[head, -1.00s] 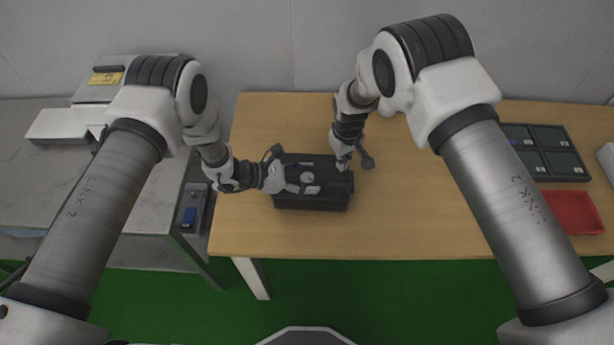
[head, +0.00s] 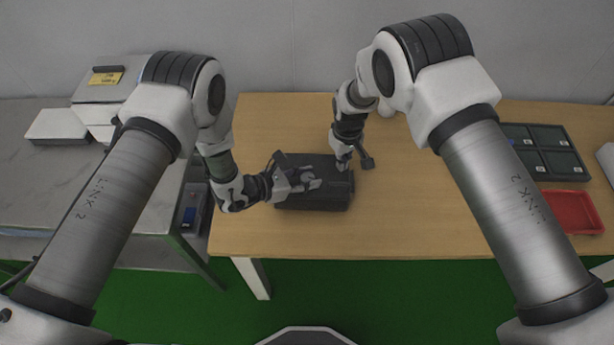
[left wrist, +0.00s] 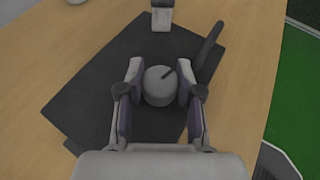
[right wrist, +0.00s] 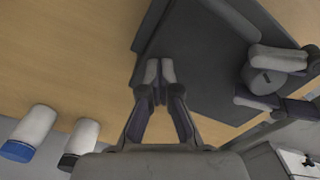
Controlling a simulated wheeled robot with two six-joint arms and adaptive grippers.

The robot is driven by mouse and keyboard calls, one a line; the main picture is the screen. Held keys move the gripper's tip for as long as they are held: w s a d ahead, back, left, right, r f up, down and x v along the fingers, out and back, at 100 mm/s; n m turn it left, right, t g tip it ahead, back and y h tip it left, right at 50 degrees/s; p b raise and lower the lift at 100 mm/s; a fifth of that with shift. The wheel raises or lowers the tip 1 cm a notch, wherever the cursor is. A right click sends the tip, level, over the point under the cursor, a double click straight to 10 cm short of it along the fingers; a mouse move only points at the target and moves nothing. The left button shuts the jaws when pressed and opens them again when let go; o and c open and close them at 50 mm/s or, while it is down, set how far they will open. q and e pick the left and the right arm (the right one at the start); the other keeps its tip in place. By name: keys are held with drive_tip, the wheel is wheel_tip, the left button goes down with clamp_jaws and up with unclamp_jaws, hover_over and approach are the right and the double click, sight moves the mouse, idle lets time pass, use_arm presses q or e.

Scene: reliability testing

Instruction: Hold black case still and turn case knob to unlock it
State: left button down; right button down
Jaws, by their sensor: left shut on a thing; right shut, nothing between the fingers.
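The black case (head: 325,202) lies on the wooden table, and its dark top also shows in the left wrist view (left wrist: 90,95) and the right wrist view (right wrist: 205,75). A round grey knob (left wrist: 159,86) with a dark pointer line sits on its top. My left gripper (left wrist: 159,84) has its fingers on both sides of the knob, shut on it; it also shows in the head view (head: 312,181). My right gripper (right wrist: 160,72) is shut and empty, its fingertips at the case's top near its far edge; in the head view it is at the case's right (head: 343,165).
A black compartment tray (head: 545,150) and a red tray (head: 572,211) lie at the table's right. A grey bench (head: 95,190) stands at the left. The table front is clear.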

use_arm(q)
drive_tip(key=shift+n+t+y, duration=0.9)
drive_tip(key=shift+n+t, duration=0.3)
drive_tip(key=shift+n, duration=0.1)
drive_tip(key=c, duration=0.7)
unclamp_jaws()
drive_tip(key=shift+a, duration=0.1)
drive_tip(key=v, duration=1.2)
drive_tip(key=shift+s, duration=0.1)
drive_tip(key=shift+r, duration=0.1)
